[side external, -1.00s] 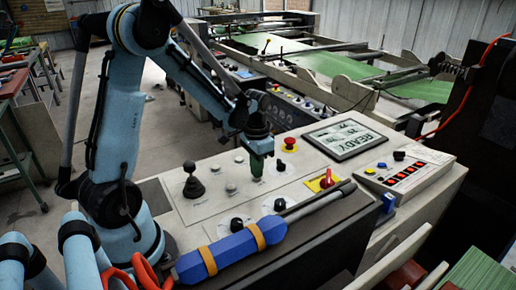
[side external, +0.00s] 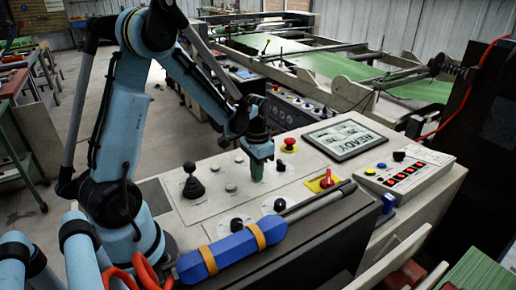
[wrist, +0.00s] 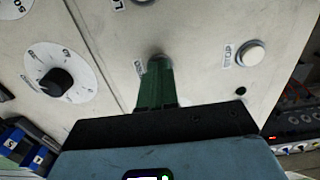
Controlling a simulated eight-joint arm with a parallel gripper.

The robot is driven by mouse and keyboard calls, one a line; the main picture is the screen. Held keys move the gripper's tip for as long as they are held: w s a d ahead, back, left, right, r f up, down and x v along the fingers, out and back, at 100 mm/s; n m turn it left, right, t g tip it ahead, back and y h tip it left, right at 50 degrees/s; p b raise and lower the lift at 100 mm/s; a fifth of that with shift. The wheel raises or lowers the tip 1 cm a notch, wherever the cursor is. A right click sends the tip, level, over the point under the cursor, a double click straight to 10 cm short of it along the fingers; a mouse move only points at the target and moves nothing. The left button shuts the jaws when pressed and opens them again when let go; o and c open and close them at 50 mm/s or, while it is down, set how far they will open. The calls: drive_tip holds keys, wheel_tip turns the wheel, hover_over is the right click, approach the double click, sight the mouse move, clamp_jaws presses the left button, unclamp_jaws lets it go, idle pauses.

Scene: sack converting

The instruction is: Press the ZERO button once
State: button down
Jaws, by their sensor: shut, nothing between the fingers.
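My gripper (side external: 256,179) is shut and empty, pointing down at the panel of small round buttons. In the wrist view its green fingers (wrist: 157,72) reach down over a grey round button (wrist: 157,58), which is mostly hidden behind the fingertips. A small label (wrist: 139,68) beside that button is too small to read, so I cannot confirm it is ZERO. I cannot tell whether the fingertips touch the button. A white button labelled STOP (wrist: 250,53) lies to the right in the wrist view.
A black joystick (side external: 193,182) stands left of my gripper, and a red mushroom button (side external: 289,144) stands behind it to the right. A red-and-yellow switch (side external: 326,180), a READY display (side external: 345,139) and a blue tool with orange bands (side external: 230,252) are nearby. A dial (wrist: 56,80) shows in the wrist view.

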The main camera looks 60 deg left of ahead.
wheel_tip(320, 180, up, 14)
idle(0.7)
idle(0.5)
drive_tip(key=s+d+t, duration=0.2)
drive_tip(key=d+t, duration=0.1)
drive_tip(key=d, duration=0.3)
drive_tip(key=s+d+t, duration=0.3)
drive_tip(key=d+t, duration=0.1)
drive_tip(key=d, duration=0.2)
drive_tip(key=shift+s+d, duration=0.3)
drive_tip(key=shift+d, duration=0.05)
drive_tip(key=shift+f, duration=0.1)
